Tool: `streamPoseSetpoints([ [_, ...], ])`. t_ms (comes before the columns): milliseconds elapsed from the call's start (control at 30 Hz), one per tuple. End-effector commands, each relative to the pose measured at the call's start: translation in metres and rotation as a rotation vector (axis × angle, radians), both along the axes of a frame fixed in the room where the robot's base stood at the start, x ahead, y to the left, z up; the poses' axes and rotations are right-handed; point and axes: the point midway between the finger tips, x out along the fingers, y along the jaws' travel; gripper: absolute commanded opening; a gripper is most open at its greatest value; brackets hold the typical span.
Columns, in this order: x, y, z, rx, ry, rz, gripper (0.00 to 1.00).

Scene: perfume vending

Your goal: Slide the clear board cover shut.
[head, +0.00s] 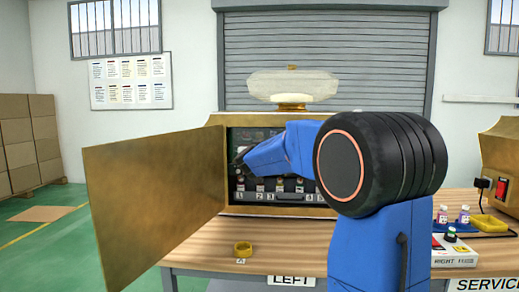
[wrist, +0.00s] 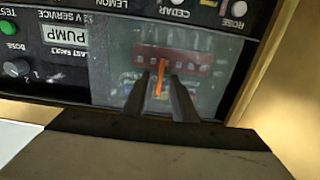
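The clear board cover (wrist: 108,68) shows in the wrist view as a greyish, see-through pane in the dark panel. A red strip with pale squares and part of a green board show around it. A narrow orange tab (wrist: 162,66) stands up between my fingers. My gripper (wrist: 163,80) reaches in at the panel, one dark finger on each side of the tab, with small gaps visible. I cannot tell whether the fingertips touch the pane. In the head view my gripper (head: 237,160) is at the left of the cabinet opening, and my arm hides much of the panel.
The cabinet's gold door (head: 150,205) stands open to the left. Knobs and a PUMP label (wrist: 65,36) lie beside the cover, and a gold cabinet wall (wrist: 272,80) borders it.

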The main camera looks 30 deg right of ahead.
Motion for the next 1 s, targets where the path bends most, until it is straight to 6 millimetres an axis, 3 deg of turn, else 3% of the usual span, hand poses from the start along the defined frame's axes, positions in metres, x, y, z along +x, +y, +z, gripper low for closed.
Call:
streamPoseSetpoints([
  [233,0.0002,-0.0002,-0.0001,0.0,0.0,0.0,0.23],
  [333,0.0002,-0.0001,-0.0002,0.0,0.0,0.0,0.0],
  [1000,0.0,0.0,-0.0005,0.001,0.001,0.0,0.0],
])
